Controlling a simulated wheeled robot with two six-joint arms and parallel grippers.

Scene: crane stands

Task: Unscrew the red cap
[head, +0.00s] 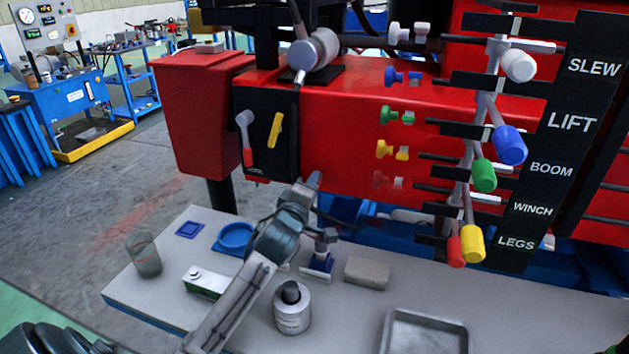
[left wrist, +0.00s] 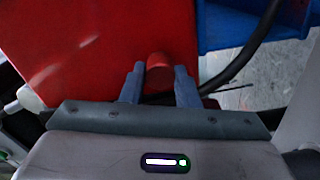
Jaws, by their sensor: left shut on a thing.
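The red cap (left wrist: 159,70) shows in the left wrist view as a short red cylinder in front of a red housing. It sits between the two fingers of my left gripper (left wrist: 159,86), which is shut on it. In the head view my left gripper (head: 312,183) reaches up to the lower edge of the red crane body (head: 345,140). The cap is hidden there behind the gripper. My right gripper is not in view.
Levers with coloured knobs (head: 510,145) hang at the right beside a black label strip (head: 566,120). Below lies a grey table (head: 350,320) with a metal tray (head: 425,318), a canister (head: 292,312), a blue bowl (head: 236,238) and a glass (head: 145,255). A dark hose (left wrist: 245,55) runs right of the cap.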

